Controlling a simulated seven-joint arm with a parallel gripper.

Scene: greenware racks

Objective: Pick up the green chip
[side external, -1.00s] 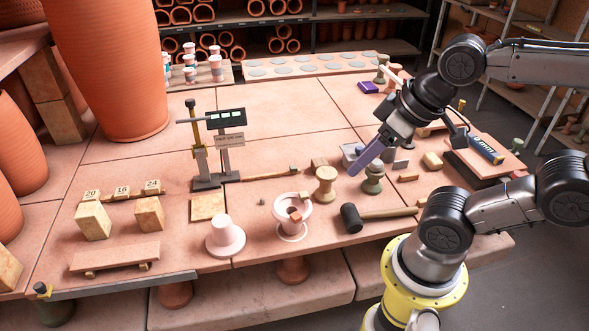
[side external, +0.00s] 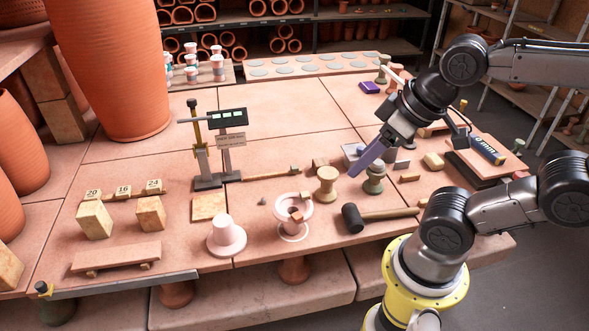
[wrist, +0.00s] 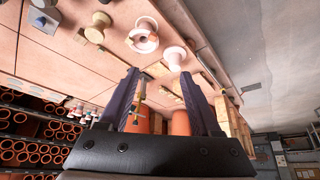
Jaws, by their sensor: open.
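No clearly green chip can be made out. A small greyish chip (side external: 262,201) lies on the table left of the pink ringed cup (side external: 293,214); at this size I cannot tell whether it is green. My gripper (side external: 353,175) is in the air above the table's right half, its purple fingers pointing down and left, near a green spool (side external: 374,182). In the wrist view my gripper (wrist: 160,72) has its two fingers spread apart, with nothing held between them. The pink ringed cup also shows in the wrist view (wrist: 143,44).
A tan spool (side external: 327,188), a mallet (side external: 352,218) and a pink stepped cone (side external: 226,236) stand or lie around the front. A balance stand (side external: 207,180) is at mid-table. Tall terracotta pots (side external: 108,65) rise at the left. The back middle of the table is clear.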

